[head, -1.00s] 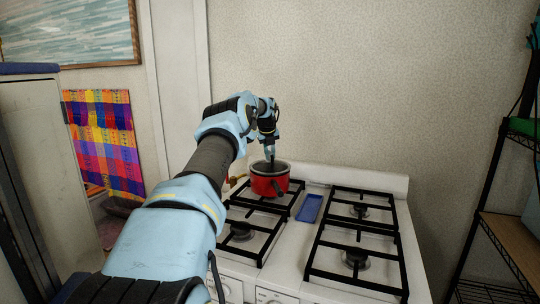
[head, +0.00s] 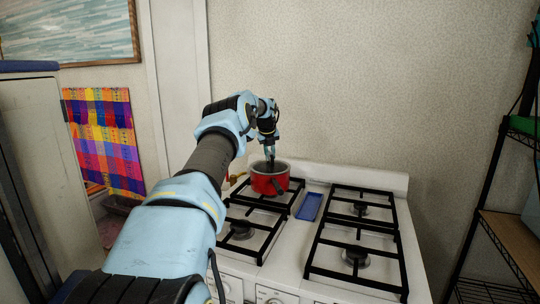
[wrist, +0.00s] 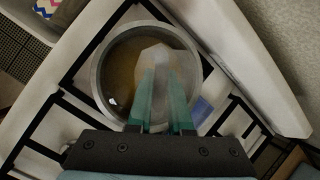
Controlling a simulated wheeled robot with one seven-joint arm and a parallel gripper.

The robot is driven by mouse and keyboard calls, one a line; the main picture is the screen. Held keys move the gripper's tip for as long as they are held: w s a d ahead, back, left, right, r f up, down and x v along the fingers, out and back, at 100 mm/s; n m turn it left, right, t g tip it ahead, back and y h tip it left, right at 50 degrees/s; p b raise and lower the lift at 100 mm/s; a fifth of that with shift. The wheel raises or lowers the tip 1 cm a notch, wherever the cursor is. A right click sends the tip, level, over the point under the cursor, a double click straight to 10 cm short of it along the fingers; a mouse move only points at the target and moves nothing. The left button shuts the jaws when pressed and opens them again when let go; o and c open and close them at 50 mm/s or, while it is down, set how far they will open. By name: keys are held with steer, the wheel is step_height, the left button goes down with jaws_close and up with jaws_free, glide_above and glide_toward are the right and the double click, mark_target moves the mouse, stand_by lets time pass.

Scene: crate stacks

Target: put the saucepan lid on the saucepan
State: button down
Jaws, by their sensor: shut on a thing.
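The red saucepan (head: 264,184) stands upright on the back left burner of the stove, its dark handle pointing to the front right. My gripper (head: 270,163) points straight down over the middle of its top. In the wrist view, my gripper (wrist: 160,125) is shut at the centre of a grey-rimmed round thing with a brownish, see-through middle, apparently the saucepan lid (wrist: 101,75). The lid looks level with the saucepan's top. The fingers hide its knob. I cannot tell whether its rim touches the saucepan all round.
The white stove (head: 286,258) has black grates, and the right-hand grates (head: 330,250) are empty. A blue tray-like thing (head: 310,207) lies between the grates. A wall stands close behind the stove, and a black shelf rack (head: 487,180) stands at the right.

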steer(key=c, duration=0.8)
jaws_free()
steer(key=shift+o, duration=0.2)
